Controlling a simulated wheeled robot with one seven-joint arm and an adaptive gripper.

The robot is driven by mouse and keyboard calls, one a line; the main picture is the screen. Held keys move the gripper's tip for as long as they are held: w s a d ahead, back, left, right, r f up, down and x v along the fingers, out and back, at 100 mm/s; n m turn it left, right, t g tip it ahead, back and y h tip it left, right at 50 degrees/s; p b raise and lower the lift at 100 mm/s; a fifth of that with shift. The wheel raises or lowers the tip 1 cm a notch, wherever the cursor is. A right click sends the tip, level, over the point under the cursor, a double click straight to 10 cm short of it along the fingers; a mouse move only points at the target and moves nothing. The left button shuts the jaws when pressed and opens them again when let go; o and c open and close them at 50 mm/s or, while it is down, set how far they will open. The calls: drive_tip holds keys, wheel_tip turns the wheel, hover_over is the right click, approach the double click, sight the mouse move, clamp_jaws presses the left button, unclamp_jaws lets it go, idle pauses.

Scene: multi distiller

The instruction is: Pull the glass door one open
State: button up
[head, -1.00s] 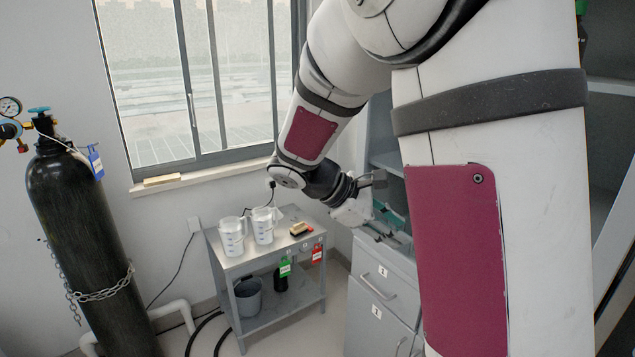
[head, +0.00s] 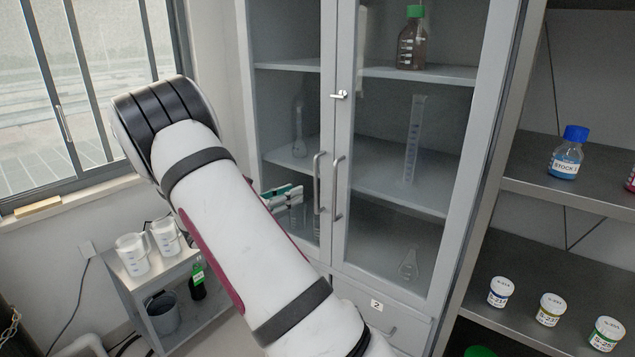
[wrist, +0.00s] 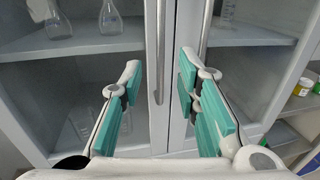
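A grey cabinet has two shut glass doors. The left glass door (head: 292,115) has a vertical bar handle (head: 318,185), and the right glass door (head: 418,150) has its own handle (head: 338,188) close beside it. No number for either door is readable. My gripper (head: 285,194), with teal finger pads, is in front of the lower left door, left of the handles. In the wrist view my gripper (wrist: 158,72) is open and empty. The left handle (wrist: 159,45) appears between its fingertips; contact cannot be told. The right handle (wrist: 206,28) appears beyond the right finger.
Glassware stands behind the glass. A key lock (head: 340,95) sits on the right door's edge. A drawer (head: 385,320) is below. Open shelves with a blue-capped bottle (head: 565,155) and jars are at right. A small table with jugs (head: 133,255) stands left, near the window.

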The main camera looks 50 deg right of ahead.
drive_tip(key=d, duration=0.3)
drive_tip(key=d+p, duration=0.1)
drive_tip(key=d, duration=0.2)
drive_tip(key=s+d, duration=0.1)
drive_tip(key=d, duration=0.2)
drive_tip(key=shift+s+d, duration=0.1)
drive_tip(key=shift+d, duration=0.1)
clamp_jaws()
